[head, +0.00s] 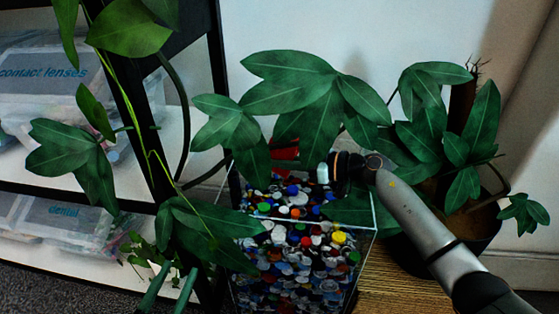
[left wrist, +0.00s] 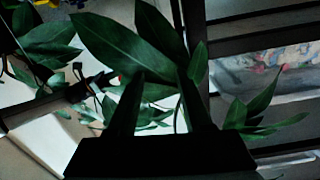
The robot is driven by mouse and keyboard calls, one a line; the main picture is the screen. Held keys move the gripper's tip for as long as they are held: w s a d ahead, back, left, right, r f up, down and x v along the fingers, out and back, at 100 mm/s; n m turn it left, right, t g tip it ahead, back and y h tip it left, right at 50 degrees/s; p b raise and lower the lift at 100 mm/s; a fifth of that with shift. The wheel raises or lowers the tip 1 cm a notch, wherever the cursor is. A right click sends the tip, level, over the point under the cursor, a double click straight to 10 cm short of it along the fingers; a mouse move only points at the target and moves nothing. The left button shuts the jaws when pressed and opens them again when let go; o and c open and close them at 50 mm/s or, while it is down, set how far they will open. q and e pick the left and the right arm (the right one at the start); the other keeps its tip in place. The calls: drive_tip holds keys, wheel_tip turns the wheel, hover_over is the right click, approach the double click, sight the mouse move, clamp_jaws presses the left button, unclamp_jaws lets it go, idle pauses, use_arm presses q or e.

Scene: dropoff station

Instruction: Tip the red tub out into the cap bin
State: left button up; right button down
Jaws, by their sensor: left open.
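The cap bin (head: 374,236) is a clear box full of many-coloured caps, low in the middle of the head view. A red patch, probably the red tub (head: 285,153), shows above its back edge; leaves hide most of it. My right arm reaches in from the right and ends beside the red patch. Leaves hide its fingers, so I cannot tell whether they hold the tub. My left gripper (head: 178,267) is open and empty at lower left, left of the bin. Its two fingers also show in the left wrist view (left wrist: 160,70), with leaves beyond them.
Large plant leaves (head: 300,88) hang over the bin's back and left side. A potted plant (head: 455,228) stands at right. A black-framed shelf at left holds clear boxes labelled contact lenses (head: 45,75) and dental (head: 60,218). A woven mat (head: 395,285) lies right of the bin.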

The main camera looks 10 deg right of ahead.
sight(280, 145)
drive_tip(key=shift+r+p, duration=0.85)
drive_tip(key=shift+p, duration=0.15)
wheel_tip(280, 145, up, 4)
drive_tip(key=p, duration=0.4)
drive_tip(key=shift+f+p, duration=0.15)
drive_tip(key=shift+p, duration=0.2)
drive_tip(key=shift+r+p, duration=0.65)
drive_tip(key=shift+p, duration=0.2)
drive_tip(key=shift+r+p, duration=0.5)
drive_tip(key=shift+p, duration=0.2)
use_arm(q)
drive_tip(key=s+d+f+n+g+y, duration=0.1)
drive_tip(key=s+f+n+g, duration=0.1)
drive_tip(key=s+f+g, duration=0.5)
wheel_tip(280, 145, down, 4)
drive_tip(key=shift+s+f+g, duration=0.1)
drive_tip(key=shift+s+g, duration=0.15)
drive_tip(key=shift+g, duration=0.25)
use_arm(e)
drive_tip(key=shift+f, duration=0.1)
use_arm(q)
drive_tip(key=shift+d, duration=0.1)
